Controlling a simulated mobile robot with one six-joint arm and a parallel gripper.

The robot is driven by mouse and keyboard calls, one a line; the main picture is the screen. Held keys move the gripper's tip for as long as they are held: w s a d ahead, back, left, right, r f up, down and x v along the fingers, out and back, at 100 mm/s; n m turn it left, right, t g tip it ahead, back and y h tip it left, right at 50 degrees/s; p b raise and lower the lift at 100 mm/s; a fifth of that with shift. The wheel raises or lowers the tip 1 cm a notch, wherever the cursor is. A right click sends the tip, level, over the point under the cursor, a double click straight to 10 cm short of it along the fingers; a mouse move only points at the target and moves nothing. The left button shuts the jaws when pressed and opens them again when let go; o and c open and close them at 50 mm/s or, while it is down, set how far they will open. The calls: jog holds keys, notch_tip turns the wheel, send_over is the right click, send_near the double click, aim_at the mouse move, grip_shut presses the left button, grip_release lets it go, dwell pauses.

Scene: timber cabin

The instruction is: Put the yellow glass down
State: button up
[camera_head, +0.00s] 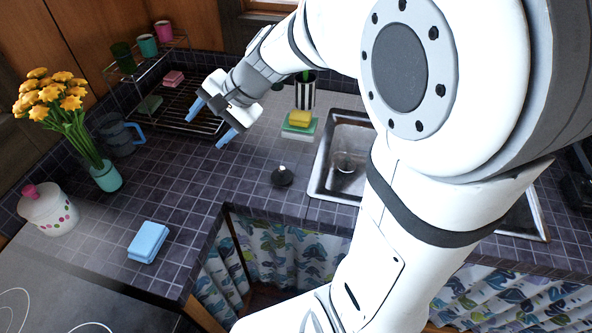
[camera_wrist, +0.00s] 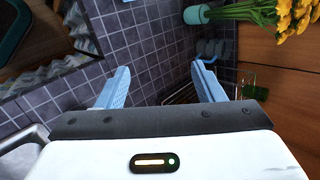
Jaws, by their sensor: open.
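I see no yellow glass in either view. My gripper (camera_head: 211,123) is open, with its two blue fingers spread above the dark tiled counter, in front of the dish rack. In the wrist view, my gripper (camera_wrist: 158,78) shows nothing between its fingers, only tiles beyond them. A small clear item, perhaps a glass, shows in the sink (camera_head: 345,162); its colour is hard to tell.
A wire rack (camera_head: 178,106) holds several cups above. A yellow sponge (camera_head: 299,118) lies near the sink.

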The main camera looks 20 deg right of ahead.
jog(key=s+d+n+h, duration=0.3)
jog(key=s+d+n, duration=0.1)
jog(key=s, duration=0.4)
jog(key=s+d+n+h, duration=0.4)
jog(key=s+d, duration=0.3)
jog(key=s, duration=0.2)
jog(key=shift+s+d+f+n, duration=0.2)
jog(key=shift+f+n, duration=0.1)
jog(key=shift+f, duration=0.1)
notch_tip(320, 180, down, 5)
jog(key=b, duration=0.4)
jog(key=shift+w, duration=0.15)
